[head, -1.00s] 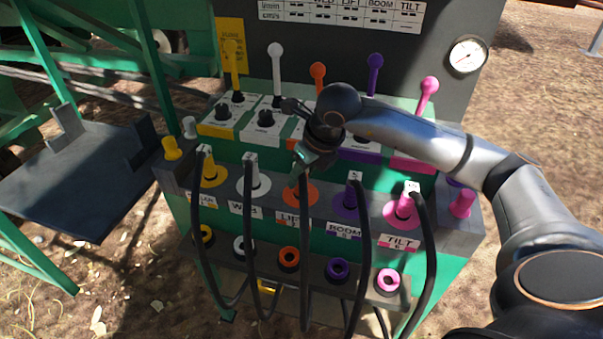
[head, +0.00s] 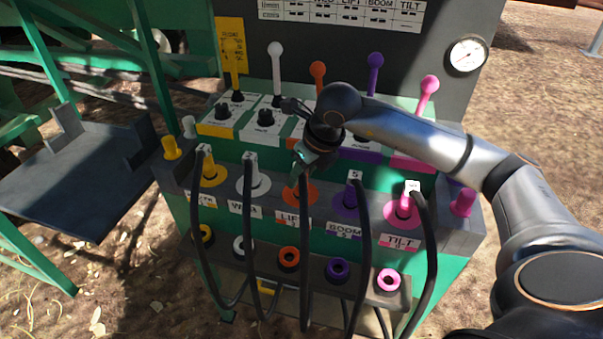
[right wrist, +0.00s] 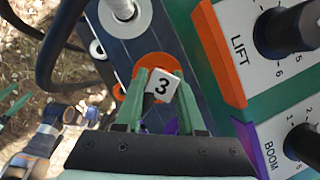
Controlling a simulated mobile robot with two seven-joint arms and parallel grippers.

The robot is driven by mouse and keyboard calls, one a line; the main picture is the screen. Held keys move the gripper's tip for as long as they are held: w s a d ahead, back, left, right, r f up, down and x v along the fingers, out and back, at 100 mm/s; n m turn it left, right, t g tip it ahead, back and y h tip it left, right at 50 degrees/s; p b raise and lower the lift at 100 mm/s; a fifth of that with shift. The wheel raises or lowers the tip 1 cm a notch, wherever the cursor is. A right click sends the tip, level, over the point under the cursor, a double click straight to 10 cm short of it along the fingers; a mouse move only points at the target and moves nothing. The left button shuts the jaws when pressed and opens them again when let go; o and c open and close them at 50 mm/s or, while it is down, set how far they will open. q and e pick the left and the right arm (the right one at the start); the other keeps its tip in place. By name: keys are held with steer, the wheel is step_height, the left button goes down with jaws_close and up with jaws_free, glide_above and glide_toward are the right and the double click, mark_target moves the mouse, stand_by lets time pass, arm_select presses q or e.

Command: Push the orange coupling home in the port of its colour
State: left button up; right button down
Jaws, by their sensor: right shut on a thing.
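The orange port (head: 300,196), above the LIFT label, is in the middle of the port row in the head view. Its orange ring (right wrist: 151,63) shows under my fingertips in the right wrist view. My right gripper (head: 303,158) is over this port, its green fingers shut on the orange coupling, whose white end tag marked 3 (right wrist: 162,86) shows between them. A black hose hangs down in front of the port. The coupling's body is mostly hidden by the fingers and tag, so I cannot tell how deep it sits. My left gripper is out of view.
Yellow (head: 211,172), white (head: 253,181), purple (head: 352,195) and pink (head: 405,209) couplings with hanging hoses flank the orange port. Levers and dials rise behind. Coloured rings, including an orange one (head: 289,257), line the lower ledge. A dark tray (head: 75,180) stands left.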

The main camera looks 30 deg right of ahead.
steer(key=shift+c, duration=0.2)
jaws_free()
steer(key=shift+f, duration=0.15)
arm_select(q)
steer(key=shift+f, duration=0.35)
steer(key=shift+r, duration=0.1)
arm_select(e)
steer(key=shift+r, duration=0.2)
steer(key=shift+r+p, duration=0.8)
steer(key=shift+r, duration=0.2)
steer(key=shift+r+p, duration=1.65)
steer(key=shift+r, duration=0.8)
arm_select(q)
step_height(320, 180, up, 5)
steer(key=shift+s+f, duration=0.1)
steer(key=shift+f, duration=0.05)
